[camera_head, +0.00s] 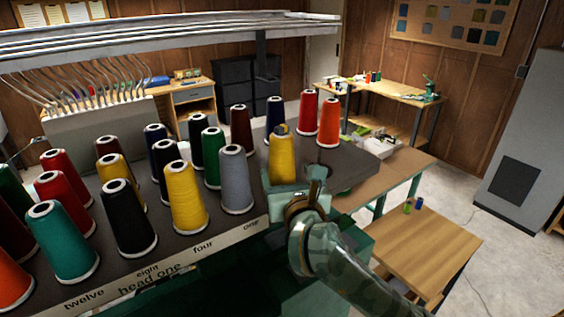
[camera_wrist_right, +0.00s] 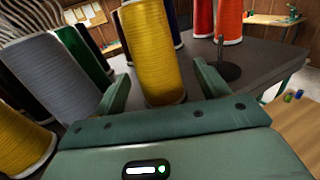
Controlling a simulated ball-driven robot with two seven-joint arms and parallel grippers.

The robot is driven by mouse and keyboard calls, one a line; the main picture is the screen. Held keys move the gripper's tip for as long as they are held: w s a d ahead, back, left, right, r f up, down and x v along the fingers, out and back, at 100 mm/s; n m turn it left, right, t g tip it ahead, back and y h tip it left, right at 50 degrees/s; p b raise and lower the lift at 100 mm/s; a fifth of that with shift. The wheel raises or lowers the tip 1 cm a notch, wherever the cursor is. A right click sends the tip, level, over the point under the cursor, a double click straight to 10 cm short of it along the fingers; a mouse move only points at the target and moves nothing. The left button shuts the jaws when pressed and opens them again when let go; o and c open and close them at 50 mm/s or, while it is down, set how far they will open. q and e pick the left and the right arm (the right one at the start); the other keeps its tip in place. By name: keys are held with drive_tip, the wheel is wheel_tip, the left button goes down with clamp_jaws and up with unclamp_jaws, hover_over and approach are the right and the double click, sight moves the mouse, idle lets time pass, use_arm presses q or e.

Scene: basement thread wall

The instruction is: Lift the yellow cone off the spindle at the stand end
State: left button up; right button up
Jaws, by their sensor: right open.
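The yellow cone (camera_head: 281,158) stands upright near the right end of the thread stand (camera_head: 352,161), beside a grey cone (camera_head: 236,180). In the right wrist view the yellow cone (camera_wrist_right: 152,50) rises between my right gripper's fingers. My right gripper (camera_head: 290,187) is open, with one finger on either side of the cone's lower part; I cannot tell whether they touch it. The grey cone (camera_wrist_right: 45,75) is close outside the left finger. The gripper hides part of the cone's base in the head view. My left gripper is not in view.
Another yellow cone (camera_head: 185,199) stands further left, among several coloured cones. A red cone (camera_head: 308,117) and an orange cone (camera_head: 329,123) stand behind. A short bare spindle (camera_wrist_right: 228,70) is right of the gripper. A wooden table (camera_head: 432,240) is at the right.

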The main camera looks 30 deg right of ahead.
sight(282, 126)
drive_tip(key=x, duration=0.4)
drive_tip(key=shift+w+a+p, duration=0.15)
drive_tip(key=shift+w+p, duration=0.1)
drive_tip(key=shift+p, duration=0.15)
drive_tip(key=shift+s, duration=0.1)
drive_tip(key=shift+c, duration=0.3)
drive_tip(key=c, duration=1.1)
wheel_tip(282, 126, up, 10)
